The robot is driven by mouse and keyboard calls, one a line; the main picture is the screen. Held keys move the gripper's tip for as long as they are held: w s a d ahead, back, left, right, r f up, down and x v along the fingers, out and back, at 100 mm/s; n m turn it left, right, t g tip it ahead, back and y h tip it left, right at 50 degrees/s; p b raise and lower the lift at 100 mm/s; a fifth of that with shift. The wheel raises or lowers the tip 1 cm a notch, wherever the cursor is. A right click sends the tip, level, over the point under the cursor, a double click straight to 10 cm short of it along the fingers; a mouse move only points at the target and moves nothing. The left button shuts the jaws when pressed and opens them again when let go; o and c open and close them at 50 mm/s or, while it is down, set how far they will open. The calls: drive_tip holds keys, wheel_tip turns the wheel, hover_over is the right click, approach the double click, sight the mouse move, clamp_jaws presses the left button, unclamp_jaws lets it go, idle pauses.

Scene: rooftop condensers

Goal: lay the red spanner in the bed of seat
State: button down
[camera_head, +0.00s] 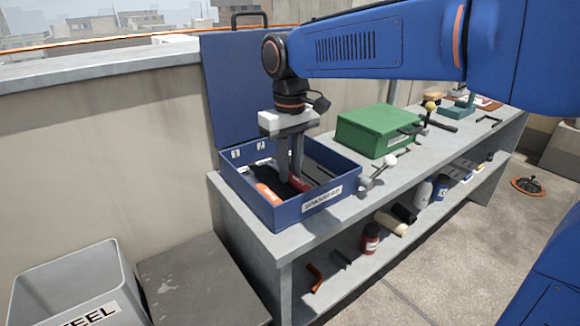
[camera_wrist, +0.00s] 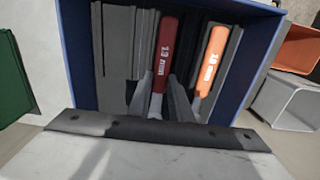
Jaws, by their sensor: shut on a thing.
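My gripper (camera_head: 291,176) reaches down into the open blue box (camera_head: 270,212) on the bench. It is shut on the red spanner (camera_head: 301,184), whose red handle with white size lettering also shows in the wrist view (camera_wrist: 167,45). The fingers hold it near the lower end of that handle. The spanner lies low inside the box, roughly parallel to an orange spanner (camera_wrist: 210,60). Dark grey slotted beds (camera_wrist: 117,45) line the box. I cannot tell whether the red spanner touches the bottom of its bed.
The box's blue lid (camera_head: 230,95) stands open behind. A green case (camera_head: 380,130) and a lever with a pale knob (camera_head: 388,162) are to the right. Bottles and tools fill the lower shelf (camera_head: 345,270). A grey bin (camera_head: 75,285) stands front left.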

drive_tip(key=shift+f, duration=0.15)
drive_tip(key=c, duration=1.5)
unclamp_jaws()
drive_tip(key=shift+c, duration=0.2)
